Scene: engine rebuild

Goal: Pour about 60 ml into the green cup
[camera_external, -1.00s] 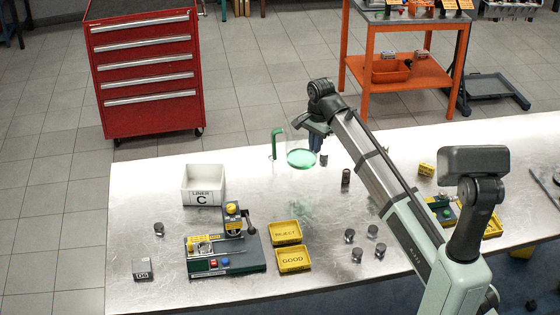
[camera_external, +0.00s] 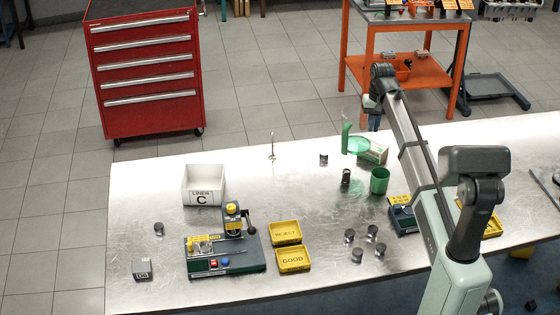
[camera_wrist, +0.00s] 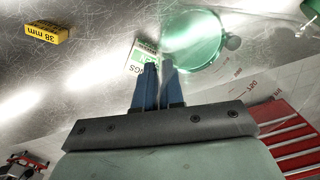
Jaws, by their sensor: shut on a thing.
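A clear jug (camera_external: 358,145) with green liquid and a green handle (camera_external: 346,137) is held above the back of the table. My gripper (camera_external: 374,122) is shut on the jug's right side, away from the handle. In the wrist view, the jug (camera_wrist: 197,45) shows as a green disc beyond my blue fingertips (camera_wrist: 158,82). The green cup (camera_external: 379,181) stands upright on the table, nearer than the jug and slightly right of it. The jug is apart from the cup. Its exact tilt and the cup's contents are too small to tell.
A pale green box (camera_external: 373,152) lies just behind the cup; a dark cylinder (camera_external: 346,176) stands left of it. The yellow REJECT tray (camera_external: 285,232), the GOOD tray (camera_external: 293,260) and several pistons (camera_external: 375,233) lie nearer.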

